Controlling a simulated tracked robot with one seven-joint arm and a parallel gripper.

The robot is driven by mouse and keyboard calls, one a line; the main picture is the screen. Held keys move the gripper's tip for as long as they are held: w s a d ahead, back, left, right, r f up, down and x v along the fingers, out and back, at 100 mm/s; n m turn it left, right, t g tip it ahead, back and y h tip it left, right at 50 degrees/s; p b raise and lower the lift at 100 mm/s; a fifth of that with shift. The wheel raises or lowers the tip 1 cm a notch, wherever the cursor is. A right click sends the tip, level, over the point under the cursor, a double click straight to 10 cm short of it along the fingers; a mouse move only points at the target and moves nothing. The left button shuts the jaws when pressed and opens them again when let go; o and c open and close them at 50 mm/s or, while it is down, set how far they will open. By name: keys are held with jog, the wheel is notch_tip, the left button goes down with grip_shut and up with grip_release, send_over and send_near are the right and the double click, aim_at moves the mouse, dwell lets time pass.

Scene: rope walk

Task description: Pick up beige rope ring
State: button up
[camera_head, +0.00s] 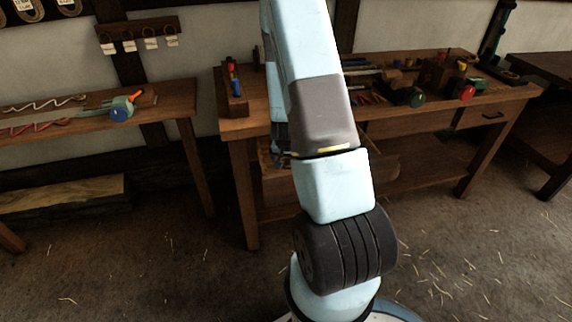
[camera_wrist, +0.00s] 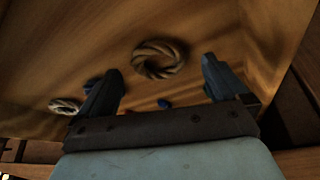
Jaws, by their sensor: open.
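A beige twisted rope ring (camera_wrist: 156,74) lies flat on a brown wooden surface (camera_wrist: 95,40) in the wrist view, near the middle. My gripper (camera_wrist: 160,65) is open, with one dark finger at the left and one at the right. The ring shows between and slightly beyond the fingertips, and neither finger visibly touches it. I cannot tell the height of the fingers above the surface. In the head view my arm reaches toward the workbench, and the ring and fingers are hidden behind it.
A paler ring (camera_wrist: 64,110) lies left of my left finger. Small blue things (camera_wrist: 164,103) lie near the gripper. A raised wooden side (camera_wrist: 277,32) stands at the right. In the head view, tools crowd the workbench (camera_head: 503,90), and a side bench (camera_head: 165,103) stands at the left.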

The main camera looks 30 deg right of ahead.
jog(key=shift+w+d+f, duration=0.15)
jog(key=shift+w+f, duration=0.05)
jog(key=shift+f, duration=0.35)
jog(key=c, duration=1.1)
notch_tip(320, 180, up, 18)
dwell(0.5)
jog(key=shift+r, duration=0.1)
